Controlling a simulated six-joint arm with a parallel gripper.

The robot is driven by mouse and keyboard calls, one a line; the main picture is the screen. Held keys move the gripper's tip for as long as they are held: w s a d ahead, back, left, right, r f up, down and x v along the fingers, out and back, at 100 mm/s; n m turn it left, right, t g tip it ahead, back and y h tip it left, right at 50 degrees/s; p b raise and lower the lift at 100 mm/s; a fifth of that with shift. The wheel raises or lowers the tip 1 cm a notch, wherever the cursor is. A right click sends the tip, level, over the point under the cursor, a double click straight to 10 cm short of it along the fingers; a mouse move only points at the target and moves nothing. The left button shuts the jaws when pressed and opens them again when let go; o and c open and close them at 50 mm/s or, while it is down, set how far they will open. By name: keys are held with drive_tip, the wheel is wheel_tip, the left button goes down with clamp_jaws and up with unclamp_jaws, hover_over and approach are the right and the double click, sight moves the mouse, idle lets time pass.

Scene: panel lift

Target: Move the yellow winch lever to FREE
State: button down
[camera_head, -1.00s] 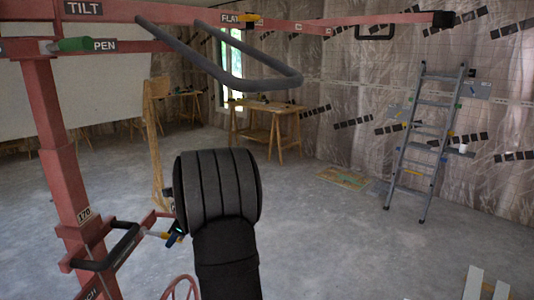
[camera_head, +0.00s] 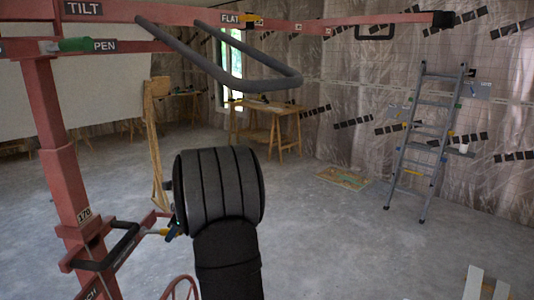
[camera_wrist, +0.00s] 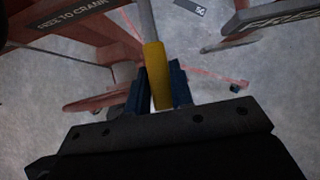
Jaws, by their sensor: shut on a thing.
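The yellow winch lever (camera_wrist: 156,72) shows in the wrist view as a yellow grip on a grey rod. It lies between the two dark blue fingers of my gripper (camera_wrist: 160,88), which are shut on it. In the head view a small part of the lever (camera_head: 154,232) shows at the red lift mast, left of my dark wrist. My gripper (camera_head: 174,230) is mostly hidden there behind the wrist. A label (camera_wrist: 72,17) on the red part beside the lever reads "FREE TO CRANK", partly cut off.
The red lift mast (camera_head: 62,185) stands at the left with a black handle (camera_head: 108,250) and part of a red wheel (camera_head: 180,288) low down. A grey padded bar (camera_head: 225,75) hangs overhead. A ladder (camera_head: 425,140) leans at the right. The middle floor is clear.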

drive_tip(key=shift+r, duration=0.75)
drive_tip(key=shift+a+r, duration=0.15)
drive_tip(key=shift+r, duration=0.6)
drive_tip(key=c, duration=1.1)
unclamp_jaws()
drive_tip(key=shift+r, duration=0.1)
drive_tip(key=shift+v, duration=3.45)
